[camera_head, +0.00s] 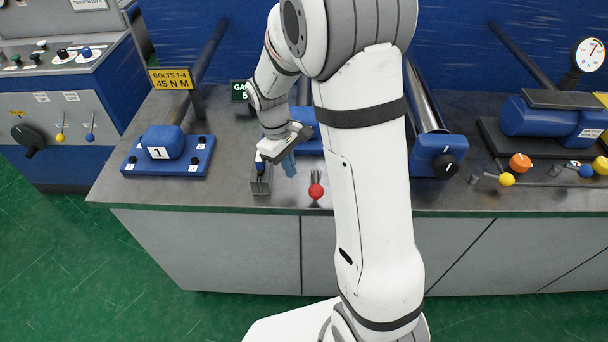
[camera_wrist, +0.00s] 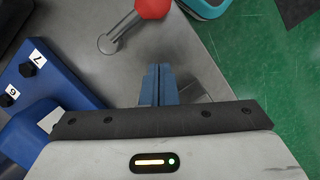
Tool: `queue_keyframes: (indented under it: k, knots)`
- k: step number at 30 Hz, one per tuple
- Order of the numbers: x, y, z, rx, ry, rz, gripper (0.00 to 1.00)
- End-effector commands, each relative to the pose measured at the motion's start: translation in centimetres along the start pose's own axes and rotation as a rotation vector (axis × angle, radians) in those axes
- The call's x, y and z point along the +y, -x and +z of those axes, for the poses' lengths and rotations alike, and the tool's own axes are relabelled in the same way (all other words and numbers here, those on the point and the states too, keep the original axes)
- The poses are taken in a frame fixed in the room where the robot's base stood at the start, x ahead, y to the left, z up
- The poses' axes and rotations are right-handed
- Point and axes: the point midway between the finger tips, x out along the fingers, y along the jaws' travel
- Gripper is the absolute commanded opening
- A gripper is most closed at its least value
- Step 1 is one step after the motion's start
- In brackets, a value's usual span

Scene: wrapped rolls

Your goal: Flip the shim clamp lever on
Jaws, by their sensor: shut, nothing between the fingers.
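A lever with a red ball knob (camera_head: 316,190) stands near the front edge of the grey bench. I read no label on it, so I cannot tell from a sign that it is the shim clamp lever. In the wrist view its red ball (camera_wrist: 152,8) is at the top, partly cut off, with a metal rod running down-left to a round base (camera_wrist: 108,44). My gripper (camera_head: 289,165) is left of the lever and above it in the head view, its blue fingers shut and empty. In the wrist view the shut fingers (camera_wrist: 158,85) are apart from the ball and rod.
A grey slotted block (camera_head: 261,180) stands just left of my gripper. A blue block with numbered bolts (camera_wrist: 35,72) is at the wrist view's left. Bare bench lies around the red lever.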

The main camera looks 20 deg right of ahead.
Motion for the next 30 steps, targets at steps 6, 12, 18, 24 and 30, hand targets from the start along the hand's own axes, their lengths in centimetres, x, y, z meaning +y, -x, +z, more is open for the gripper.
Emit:
queue_keyframes:
  k: [6,12,18,24,30]
  knots:
    - [0.0,-1.5,2.6,0.001,-0.004,-0.001,0.00]
    - [0.0,-2.1,3.7,0.001,-0.002,0.000,0.00]
    - [0.0,-2.1,3.8,0.001,-0.002,0.000,0.00]
    - [0.0,-2.1,3.8,0.001,0.003,0.001,0.00]
    - [-0.5,-2.0,3.6,0.001,0.051,0.013,0.00]
